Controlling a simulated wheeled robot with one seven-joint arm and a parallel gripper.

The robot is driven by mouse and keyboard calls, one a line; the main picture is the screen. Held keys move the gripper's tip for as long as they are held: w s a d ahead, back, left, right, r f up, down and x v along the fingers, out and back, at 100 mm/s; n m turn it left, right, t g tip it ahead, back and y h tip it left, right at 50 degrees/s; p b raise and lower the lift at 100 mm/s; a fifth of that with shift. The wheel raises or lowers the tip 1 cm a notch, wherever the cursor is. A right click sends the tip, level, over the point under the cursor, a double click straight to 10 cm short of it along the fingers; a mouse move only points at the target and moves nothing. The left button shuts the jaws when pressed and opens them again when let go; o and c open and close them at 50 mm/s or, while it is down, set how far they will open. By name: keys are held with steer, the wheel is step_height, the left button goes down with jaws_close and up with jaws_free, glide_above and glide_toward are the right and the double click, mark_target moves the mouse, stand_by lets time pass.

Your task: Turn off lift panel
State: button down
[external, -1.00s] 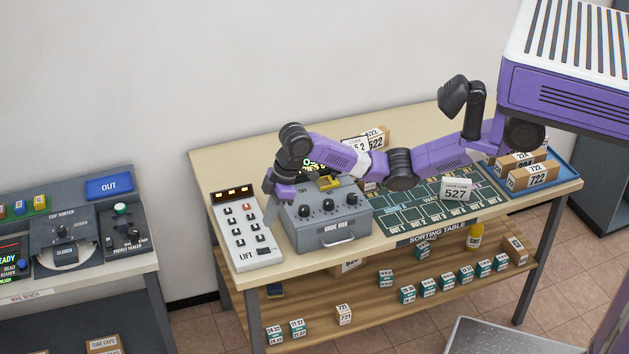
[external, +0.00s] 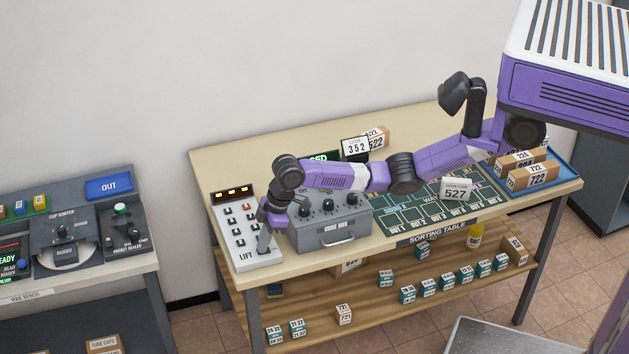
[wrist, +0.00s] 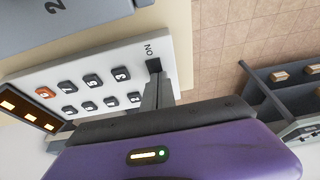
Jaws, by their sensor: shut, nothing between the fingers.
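The lift panel (external: 233,238) is a white slab on the left end of the sorting table, with dark buttons, one red-orange button and a dark display with lit orange marks. It also shows in the wrist view (wrist: 105,75). A dark switch (wrist: 153,65) marked "ON" sits at its near end, beside the "LIFT" label. My gripper (external: 264,250) is shut and points down over this end of the panel. In the wrist view its fingertips (wrist: 157,82) are at the switch; I cannot tell whether they touch it.
The grey code box (external: 330,232) with knobs stands close to the right of the panel. The sorting table (external: 440,237) carries a dark green board, number cards and a blue tray (external: 565,178) with boxes. A separate bench (external: 75,270) stands at the left.

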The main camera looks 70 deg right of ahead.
steer(key=shift+a+f, duration=0.1)
steer(key=shift+f, duration=0.15)
steer(key=shift+s+p, duration=0.1)
steer(key=shift+p, duration=0.25)
steer(key=shift+s+d+f+p, duration=0.3)
steer(key=shift+s+d+p, duration=0.25)
steer(key=shift+d+p, duration=0.2)
step_height(320, 180, up, 5)
steer(key=p, duration=0.5)
steer(key=shift+s+r, duration=0.1)
steer(key=shift+r, duration=0.1)
steer(key=b+v, duration=0.1)
steer(key=v, duration=0.8)
steer(key=shift+d+b, duration=0.2)
steer(key=shift+b, duration=0.15)
